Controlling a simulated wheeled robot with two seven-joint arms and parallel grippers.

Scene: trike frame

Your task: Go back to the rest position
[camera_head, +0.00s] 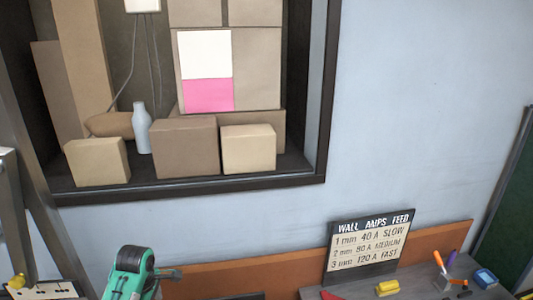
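Neither of my grippers can be made out in the head view. No trike frame shows either. The view is tilted and looks at a wall with a recessed shelf (190,190) at the upper left and a strip of workbench (345,292) along the bottom right.
Cardboard boxes (185,148) and a pale bottle (142,128) stand on the shelf. A teal and black device (130,275) rises at the bottom left. A welding-settings sign (368,246), a yellow object (387,288), a pen holder (447,280) and a blue item (485,279) are on the bench.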

